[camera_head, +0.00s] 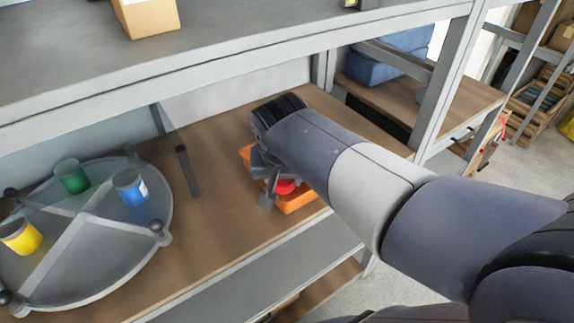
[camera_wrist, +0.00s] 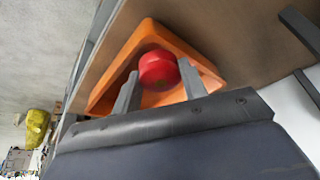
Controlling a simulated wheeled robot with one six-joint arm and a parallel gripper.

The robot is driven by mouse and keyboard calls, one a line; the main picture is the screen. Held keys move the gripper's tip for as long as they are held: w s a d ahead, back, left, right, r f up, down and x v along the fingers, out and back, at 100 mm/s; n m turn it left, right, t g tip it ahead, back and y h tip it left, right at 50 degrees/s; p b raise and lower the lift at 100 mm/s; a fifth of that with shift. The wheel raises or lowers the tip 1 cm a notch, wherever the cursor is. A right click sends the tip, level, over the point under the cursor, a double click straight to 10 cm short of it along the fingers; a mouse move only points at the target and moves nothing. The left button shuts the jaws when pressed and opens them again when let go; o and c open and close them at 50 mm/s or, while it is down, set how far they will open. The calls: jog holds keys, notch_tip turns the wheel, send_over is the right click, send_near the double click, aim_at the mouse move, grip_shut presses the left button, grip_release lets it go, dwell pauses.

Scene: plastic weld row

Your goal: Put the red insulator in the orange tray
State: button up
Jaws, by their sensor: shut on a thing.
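The red insulator (camera_wrist: 158,70) is a short red cylinder. It sits between the two fingers of my gripper (camera_wrist: 160,88), which is shut on it. In the wrist view the insulator shows against the inside of the orange tray (camera_wrist: 202,66); I cannot tell whether it touches the tray floor. In the head view the orange tray (camera_head: 299,202) lies on the wooden shelf, partly hidden under my gripper (camera_head: 276,193) and arm. Only a small part of the red insulator (camera_head: 285,187) shows there, over the tray.
A round grey divided carousel (camera_head: 85,234) stands at the left with a green (camera_head: 71,176), a blue (camera_head: 130,188) and a yellow cylinder (camera_head: 20,237). The upper shelf (camera_head: 230,38) overhangs the back.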

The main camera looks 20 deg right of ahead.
jog(key=w+d, duration=0.1)
jog(key=w, duration=0.2)
jog(key=w+f, duration=0.1)
jog(key=w, duration=0.2)
jog(key=w+d+f, duration=0.1)
jog(key=w, duration=0.2)
jog(key=shift+w+d, duration=0.25)
jog(key=shift+d, duration=0.1)
jog(key=shift+f, duration=2.5)
jog(key=shift+f, duration=0.2)
jog(key=o, duration=1)
